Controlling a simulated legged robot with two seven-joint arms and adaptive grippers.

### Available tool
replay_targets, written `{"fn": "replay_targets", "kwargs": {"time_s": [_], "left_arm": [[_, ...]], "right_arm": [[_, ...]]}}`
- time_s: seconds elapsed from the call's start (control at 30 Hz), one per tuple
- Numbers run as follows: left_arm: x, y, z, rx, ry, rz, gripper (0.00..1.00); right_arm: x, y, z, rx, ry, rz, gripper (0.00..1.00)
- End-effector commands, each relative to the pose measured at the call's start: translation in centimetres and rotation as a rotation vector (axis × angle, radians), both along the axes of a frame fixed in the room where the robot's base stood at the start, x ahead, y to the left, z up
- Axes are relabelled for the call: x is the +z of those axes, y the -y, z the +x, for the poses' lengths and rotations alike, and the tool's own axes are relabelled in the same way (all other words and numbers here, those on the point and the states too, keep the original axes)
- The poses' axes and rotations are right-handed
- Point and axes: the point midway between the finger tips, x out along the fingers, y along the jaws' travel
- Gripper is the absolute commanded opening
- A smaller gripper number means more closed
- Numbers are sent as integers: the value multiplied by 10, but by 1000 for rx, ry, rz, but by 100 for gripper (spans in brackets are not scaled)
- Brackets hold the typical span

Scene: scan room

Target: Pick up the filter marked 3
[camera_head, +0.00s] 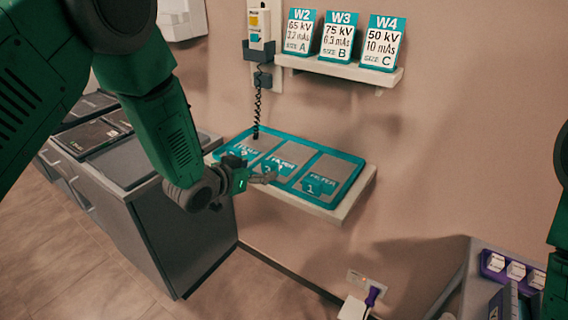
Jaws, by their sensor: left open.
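A teal tray (352,157) on a wall shelf holds three grey plates with teal tabs. The right plate (325,170) has a tab clearly marked 1. The middle plate (288,153) and the left plate (262,140) have marks too small and partly covered to read surely, so I cannot tell which is the filter marked 3. My left gripper (262,172) is open at the front edge of the tray, in front of the left and middle plates, and hides part of them. I see nothing between its fingers. My right gripper is out of view.
Cards W2 (299,31), W3 (338,36) and W4 (383,43) stand on a shelf above. A corded handset (259,22) hangs left of them. A grey cabinet (180,232) stands below left. A purple-edged holder (513,268) is at lower right.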

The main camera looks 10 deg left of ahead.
Motion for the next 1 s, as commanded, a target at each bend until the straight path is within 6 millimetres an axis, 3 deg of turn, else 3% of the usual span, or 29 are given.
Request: {"fn": "replay_targets", "kwargs": {"time_s": [0.43, 0.73, 0.77, 0.9, 1.0], "left_arm": [[-20, 17, 45, 1, -2, -5, 67], [-21, 19, 49, 1, -2, -3, 67], [-21, 19, 49, 1, -2, -3, 60], [-21, 19, 49, 1, -2, -3, 11], [-21, 19, 50, 1, -1, -4, 8]], "right_arm": [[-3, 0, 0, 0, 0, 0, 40], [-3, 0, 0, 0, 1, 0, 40], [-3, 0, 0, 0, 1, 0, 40], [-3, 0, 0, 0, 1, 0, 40], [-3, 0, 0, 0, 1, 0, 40]]}}
